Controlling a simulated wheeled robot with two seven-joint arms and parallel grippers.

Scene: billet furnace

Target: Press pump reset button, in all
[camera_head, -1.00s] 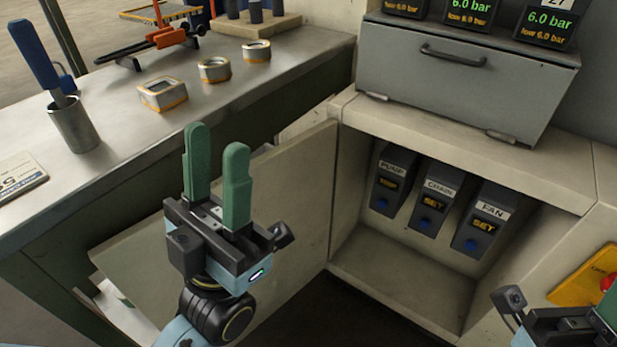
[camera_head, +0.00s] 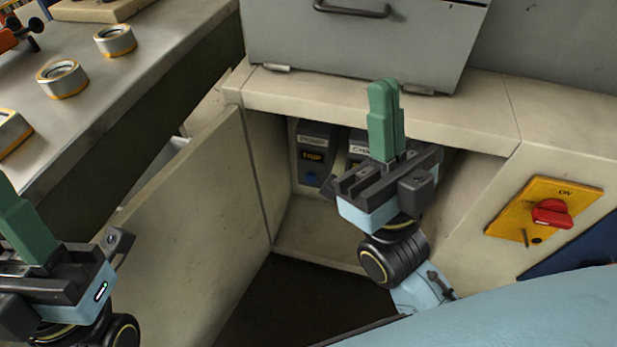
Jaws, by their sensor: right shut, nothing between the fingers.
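My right gripper (camera_head: 383,84) is shut and empty, green fingers together and pointing up, in front of the cabinet and right of the pump unit. My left gripper (camera_head: 18,205) is cut off by the left edge, with one green finger showing.
The cabinet door (camera_head: 200,215) stands open at the left. A shelf edge (camera_head: 300,90) runs above the units, with a grey drawer box (camera_head: 350,45) on it. A yellow plate with a red switch (camera_head: 552,213) is at the right. Metal rings (camera_head: 62,79) lie on the bench.

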